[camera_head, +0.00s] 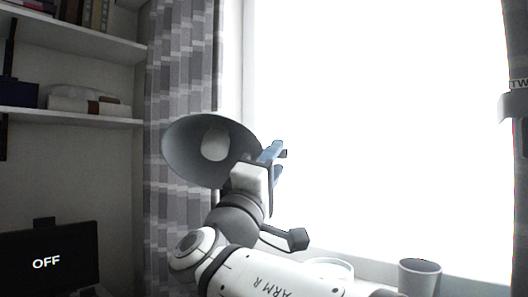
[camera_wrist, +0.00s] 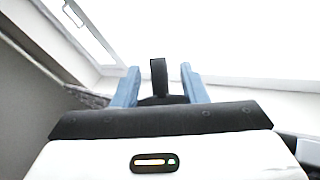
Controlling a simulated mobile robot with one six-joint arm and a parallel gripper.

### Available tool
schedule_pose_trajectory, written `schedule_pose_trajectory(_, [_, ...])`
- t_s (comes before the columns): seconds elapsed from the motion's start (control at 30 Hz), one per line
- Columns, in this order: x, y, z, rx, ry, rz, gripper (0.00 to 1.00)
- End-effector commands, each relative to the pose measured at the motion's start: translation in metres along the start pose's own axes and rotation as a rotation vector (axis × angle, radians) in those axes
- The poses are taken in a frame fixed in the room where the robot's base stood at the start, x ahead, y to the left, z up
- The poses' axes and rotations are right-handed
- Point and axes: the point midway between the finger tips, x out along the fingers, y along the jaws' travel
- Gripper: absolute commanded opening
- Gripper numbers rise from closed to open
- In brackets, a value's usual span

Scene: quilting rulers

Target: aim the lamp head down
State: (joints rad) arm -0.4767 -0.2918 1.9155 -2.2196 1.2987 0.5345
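The lamp head (camera_head: 184,148) is a grey cone in the head view. Its open mouth faces the camera, tilted a little to the left, and the pale bulb (camera_head: 215,144) shows inside. My gripper (camera_head: 277,163) is at the right side of the lamp head, with blue fingers pointing up and away. In the wrist view the fingers (camera_wrist: 160,88) stand apart, with a dark upright tab (camera_wrist: 158,76) between them. A gap shows on each side of the tab. The tab may belong to the lamp, but I cannot tell. The lamp's stand is hidden behind my arm.
A bright window fills the right of the head view, with a grey patterned curtain (camera_head: 180,90) beside it. A grey cup (camera_head: 420,276) and a white round dish (camera_head: 330,267) are at lower right. A dark screen reading OFF (camera_head: 47,262) is at lower left, below shelves (camera_head: 80,115).

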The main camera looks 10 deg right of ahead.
Motion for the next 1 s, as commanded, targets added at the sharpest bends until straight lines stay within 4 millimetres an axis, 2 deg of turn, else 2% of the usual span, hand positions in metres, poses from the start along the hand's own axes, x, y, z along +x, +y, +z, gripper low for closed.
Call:
schedule_pose_trajectory(0.1, [-0.018,0.001,-0.001,0.001,0.004,-0.002,0.39])
schedule_pose_trajectory(0.2, [-0.028,0.0,-0.001,0.0,0.003,-0.001,0.39])
schedule_pose_trajectory(0.4, [-0.035,0.0,0.0,-0.001,0.001,0.0,0.39])
schedule_pose_trajectory(0.8, [-0.032,-0.001,0.002,-0.006,-0.006,-0.013,0.39])
schedule_pose_trajectory(0.93, [-0.019,-0.011,0.015,-0.04,-0.053,-0.115,0.39])
schedule_pose_trajectory(1.0, [-0.011,-0.023,0.029,-0.069,-0.1,-0.217,0.39])
